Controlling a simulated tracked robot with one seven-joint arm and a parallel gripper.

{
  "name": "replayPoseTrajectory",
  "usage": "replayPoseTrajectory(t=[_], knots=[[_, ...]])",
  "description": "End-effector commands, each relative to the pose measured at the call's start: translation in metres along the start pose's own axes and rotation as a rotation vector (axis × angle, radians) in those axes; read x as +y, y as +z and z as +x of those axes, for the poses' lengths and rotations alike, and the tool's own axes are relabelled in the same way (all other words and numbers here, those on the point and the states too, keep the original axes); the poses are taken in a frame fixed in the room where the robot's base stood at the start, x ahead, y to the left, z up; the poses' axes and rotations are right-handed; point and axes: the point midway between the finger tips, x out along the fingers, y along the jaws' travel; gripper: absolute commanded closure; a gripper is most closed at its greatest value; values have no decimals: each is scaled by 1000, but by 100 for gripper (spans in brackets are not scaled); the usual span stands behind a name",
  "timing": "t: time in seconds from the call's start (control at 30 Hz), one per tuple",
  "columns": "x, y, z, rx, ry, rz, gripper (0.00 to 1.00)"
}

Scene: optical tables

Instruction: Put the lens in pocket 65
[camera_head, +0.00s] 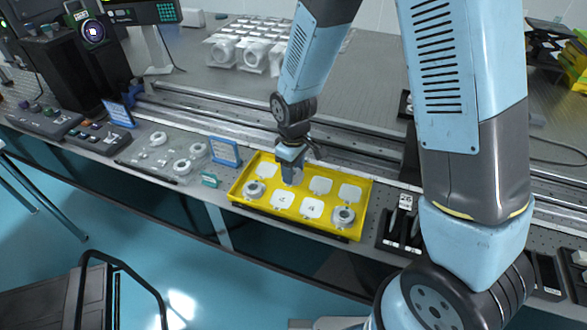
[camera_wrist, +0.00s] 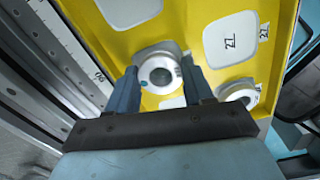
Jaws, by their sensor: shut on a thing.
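The lens (camera_wrist: 158,72), a round glass in a pale ring mount, sits between the two fingers of my gripper (camera_wrist: 160,78) in the wrist view. My gripper is shut on it. In the head view my gripper (camera_head: 291,178) points down at the back row of the yellow tray (camera_head: 237,200), second pocket from the left, and hides most of that pocket and the lens. I cannot tell whether the lens touches the tray floor. The tray has two rows of pale pockets with small labels. The number 65 is not readable in either view.
Other ring-mounted lenses stand in the tray's front-left pocket (camera_head: 254,189) and front-right pocket (camera_head: 343,216). The other visible pockets look empty. A clear tray with parts (camera_head: 165,158) and blue signs (camera_head: 225,152) stand to the left. A dark rack (camera_head: 400,228) stands to the right.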

Motion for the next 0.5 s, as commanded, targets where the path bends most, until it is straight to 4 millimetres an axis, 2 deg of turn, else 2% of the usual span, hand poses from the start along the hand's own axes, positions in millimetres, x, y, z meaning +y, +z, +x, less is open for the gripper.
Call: replayPoseTrajectory(t=[0.13, 0.17, 0.23, 0.5], knots=[[0, 0, 3, -1, 0, 0, 79], [0, 0, 2, 0, 0, 0, 46], [0, 0, 2, 0, 0, 0, 39], [0, 0, 1, 0, 0, 1, 38]])
